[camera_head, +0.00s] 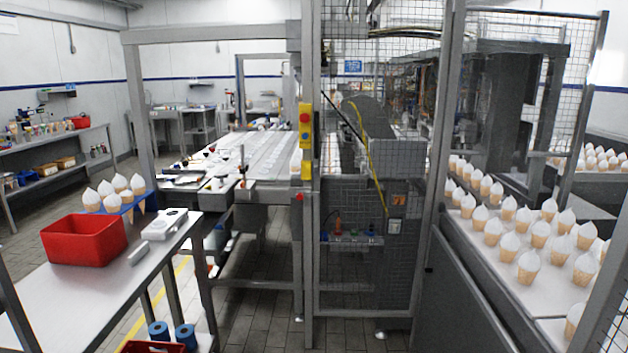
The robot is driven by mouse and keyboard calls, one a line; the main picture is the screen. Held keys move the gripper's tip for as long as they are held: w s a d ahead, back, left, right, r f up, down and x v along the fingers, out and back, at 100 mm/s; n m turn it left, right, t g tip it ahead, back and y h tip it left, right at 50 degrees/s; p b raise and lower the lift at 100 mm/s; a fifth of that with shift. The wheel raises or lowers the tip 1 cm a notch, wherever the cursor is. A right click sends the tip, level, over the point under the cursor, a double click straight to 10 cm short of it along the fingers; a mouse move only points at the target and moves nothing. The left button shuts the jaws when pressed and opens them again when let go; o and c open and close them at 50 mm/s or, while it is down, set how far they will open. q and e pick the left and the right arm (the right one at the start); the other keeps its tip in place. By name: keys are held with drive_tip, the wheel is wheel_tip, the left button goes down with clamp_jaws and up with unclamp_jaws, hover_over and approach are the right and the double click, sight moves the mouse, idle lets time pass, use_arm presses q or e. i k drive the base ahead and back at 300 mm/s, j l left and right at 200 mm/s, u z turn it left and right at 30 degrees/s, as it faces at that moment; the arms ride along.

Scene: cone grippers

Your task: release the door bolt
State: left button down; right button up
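A yellow switch box (305,126) with a red and a darker round spot is fixed to the metal post of the mesh guard door (370,290). A smaller yellow block (306,170) sits just below it on the same post. These look like the door's lock, but I cannot tell which part is the bolt or whether it is engaged. The mesh door appears closed in its frame. Neither of my grippers shows in this view.
A metal table (85,290) at left carries a red bin (84,240), a blue holder with cones (118,200) and a white device (164,224). A conveyor with many cones (535,270) runs at right. Tiled floor (258,315) is open before the door.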

sight(300, 195)
drive_tip(key=i+l, duration=0.15)
drive_tip(key=i, duration=0.3)
drive_tip(key=i+l, duration=0.15)
drive_tip(key=i, duration=0.3)
drive_tip(key=i+l, duration=0.15)
drive_tip(key=i, duration=0.3)
drive_tip(key=i+l, duration=0.15)
drive_tip(key=i, duration=0.3)
drive_tip(key=i+l, duration=0.15)
drive_tip(key=i, duration=0.35)
